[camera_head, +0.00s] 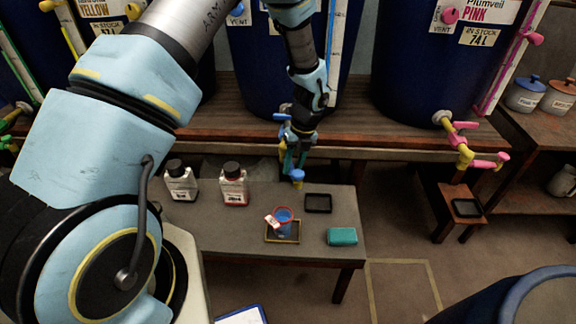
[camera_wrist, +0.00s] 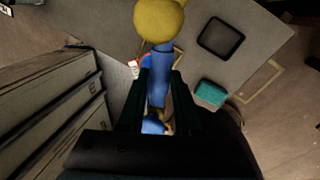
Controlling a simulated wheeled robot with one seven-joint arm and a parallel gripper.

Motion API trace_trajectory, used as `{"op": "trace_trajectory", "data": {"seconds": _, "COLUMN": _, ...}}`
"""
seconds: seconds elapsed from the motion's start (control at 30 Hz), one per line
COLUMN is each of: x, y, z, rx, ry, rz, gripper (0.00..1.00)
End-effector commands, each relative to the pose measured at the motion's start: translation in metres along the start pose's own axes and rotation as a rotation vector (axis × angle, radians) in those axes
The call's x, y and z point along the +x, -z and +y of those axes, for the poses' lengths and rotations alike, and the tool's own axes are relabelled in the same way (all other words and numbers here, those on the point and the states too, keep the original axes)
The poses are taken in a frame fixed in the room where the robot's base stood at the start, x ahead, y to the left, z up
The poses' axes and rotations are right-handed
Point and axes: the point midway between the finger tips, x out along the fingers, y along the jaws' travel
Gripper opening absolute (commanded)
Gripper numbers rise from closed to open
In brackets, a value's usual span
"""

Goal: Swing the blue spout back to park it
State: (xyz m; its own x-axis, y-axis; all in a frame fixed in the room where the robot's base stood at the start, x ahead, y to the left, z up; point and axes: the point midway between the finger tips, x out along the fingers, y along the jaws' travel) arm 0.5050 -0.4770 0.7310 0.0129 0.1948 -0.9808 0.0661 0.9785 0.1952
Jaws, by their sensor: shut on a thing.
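My gripper (camera_head: 293,155) is in front of the blue vat, under the bench edge, and is largely hidden by my wrist in the head view. In the wrist view my gripper (camera_wrist: 156,80) has its dark fingers on both sides of the blue spout (camera_wrist: 161,62) and is shut on it. A round yellow part (camera_wrist: 158,19) shows at the spout's upper end there. In the head view a blue end of the spout (camera_head: 297,175) shows just below the gripper, over the back of the low table. The rest of the spout is hidden.
A pink-handled tap (camera_head: 465,150) stands at right. Open floor lies right of the table.

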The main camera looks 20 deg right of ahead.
Motion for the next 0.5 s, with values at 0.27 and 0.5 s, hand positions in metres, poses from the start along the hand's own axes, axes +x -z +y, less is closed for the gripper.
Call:
{"op": "trace_trajectory", "data": {"seconds": 0.27, "x": -0.003, "y": -0.004, "z": -0.018, "rx": -0.26, "ry": 0.001, "rz": 0.053, "gripper": 0.0}}
{"op": "trace_trajectory", "data": {"seconds": 0.5, "x": -0.005, "y": -0.011, "z": -0.032, "rx": -0.484, "ry": 0.002, "rz": 0.097, "gripper": 0.0}}
